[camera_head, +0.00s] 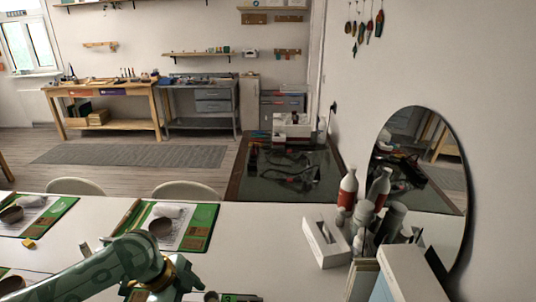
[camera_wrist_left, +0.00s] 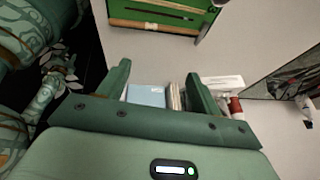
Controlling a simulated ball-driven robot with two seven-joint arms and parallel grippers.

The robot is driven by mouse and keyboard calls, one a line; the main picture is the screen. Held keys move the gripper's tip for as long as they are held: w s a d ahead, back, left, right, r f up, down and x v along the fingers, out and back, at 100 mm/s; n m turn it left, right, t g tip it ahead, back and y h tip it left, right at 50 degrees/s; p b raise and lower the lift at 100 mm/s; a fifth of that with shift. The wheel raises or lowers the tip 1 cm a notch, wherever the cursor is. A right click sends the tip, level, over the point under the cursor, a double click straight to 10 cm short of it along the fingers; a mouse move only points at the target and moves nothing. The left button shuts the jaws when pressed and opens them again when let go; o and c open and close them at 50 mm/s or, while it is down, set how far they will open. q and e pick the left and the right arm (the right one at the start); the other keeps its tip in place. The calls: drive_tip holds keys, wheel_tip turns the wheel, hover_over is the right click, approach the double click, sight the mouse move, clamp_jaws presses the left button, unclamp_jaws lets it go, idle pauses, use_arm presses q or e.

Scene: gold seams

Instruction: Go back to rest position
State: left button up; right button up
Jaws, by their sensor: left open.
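My left arm comes in at the lower left of the head view, its green forearm over the front edge of the white table (camera_head: 280,235). Its gripper's fingers cannot be made out there. In the left wrist view my left gripper (camera_wrist_left: 160,80) has its two green fingers spread apart with nothing between them. Beyond the fingers lie a light blue box or book (camera_wrist_left: 147,95) and some upright books, apart from the gripper as far as I can tell. My right gripper does not show in either view.
Green mats (camera_head: 203,228) with bowls (camera_head: 161,227) lie on the table's left. A tissue box (camera_head: 326,242), bottles (camera_head: 348,188) and upright books stand at the right before a round mirror (camera_head: 455,190). A dark glass-topped bench (camera_head: 270,185) stands behind. The table's middle is clear.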

use_arm(q)
drive_tip(key=s+d+f+n+t, duration=0.2)
drive_tip(key=s+d+t, duration=0.1)
drive_tip(key=s+d, duration=0.25)
drive_tip(key=s+a+r+n+t+y, duration=0.1)
drive_tip(key=s+a+n+y, duration=0.45)
drive_tip(key=a, duration=0.35)
drive_tip(key=s+a+n+t+y, duration=0.1)
drive_tip(key=s+a+n+y, duration=0.3)
drive_tip(key=s+a, duration=0.45)
drive_tip(key=s+d+f+g+h+b, duration=0.2)
drive_tip(key=f+b, duration=0.1)
drive_tip(key=f, duration=1.3)
drive_tip(key=s+d+f+g+h+b, duration=0.1)
drive_tip(key=s+d+f+h+b, duration=0.15)
drive_tip(key=f, duration=1.45)
drive_tip(key=s+f+n+g+b, duration=0.2)
drive_tip(key=s+f+n+b, duration=0.1)
drive_tip(key=s+f, duration=1.5)
drive_tip(key=shift+s+a+g+b, duration=0.15)
drive_tip(key=shift+a+g+b, duration=0.2)
drive_tip(key=shift+b, duration=0.4)
drive_tip(key=shift+f, duration=0.1)
